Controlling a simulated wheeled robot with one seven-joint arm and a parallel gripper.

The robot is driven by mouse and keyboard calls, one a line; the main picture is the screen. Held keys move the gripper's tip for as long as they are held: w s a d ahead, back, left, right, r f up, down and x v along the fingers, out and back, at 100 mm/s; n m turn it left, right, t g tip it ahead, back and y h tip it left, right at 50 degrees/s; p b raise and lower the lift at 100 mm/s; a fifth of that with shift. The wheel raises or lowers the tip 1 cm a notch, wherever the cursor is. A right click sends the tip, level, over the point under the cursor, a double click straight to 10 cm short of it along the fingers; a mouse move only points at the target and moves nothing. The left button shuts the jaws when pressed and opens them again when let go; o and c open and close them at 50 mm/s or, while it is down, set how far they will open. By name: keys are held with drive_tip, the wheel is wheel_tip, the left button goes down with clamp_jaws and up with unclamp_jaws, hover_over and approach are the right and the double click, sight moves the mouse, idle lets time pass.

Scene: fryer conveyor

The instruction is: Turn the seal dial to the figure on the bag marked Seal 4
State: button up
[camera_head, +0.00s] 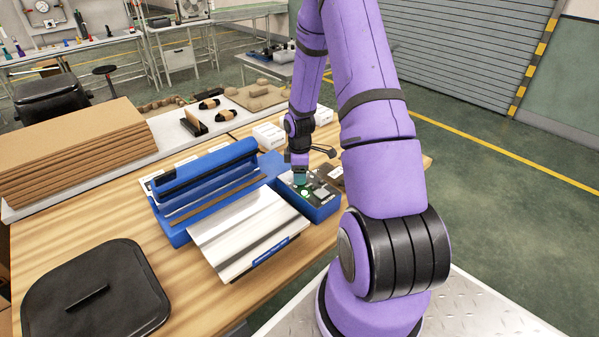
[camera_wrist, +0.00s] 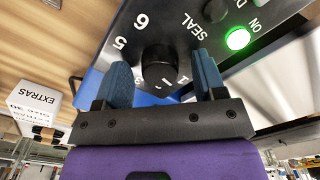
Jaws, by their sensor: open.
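The seal dial (camera_wrist: 160,72) is a black round knob on the dark panel of the blue control box (camera_head: 322,208). In the head view my gripper (camera_head: 299,176) is low over the box and hides the dial. I cannot read a bag marked Seal 4.
A green ON lamp (camera_wrist: 238,39) is lit near the dial. The blue sealer (camera_head: 176,233) with its silver plate (camera_head: 250,232) stands left of the box. A white EXTRAS box (camera_wrist: 38,98), stacked cardboard (camera_head: 75,150) and a black lid (camera_head: 95,295) are also around.

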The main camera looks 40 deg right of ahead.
drive_tip(key=c, duration=0.9)
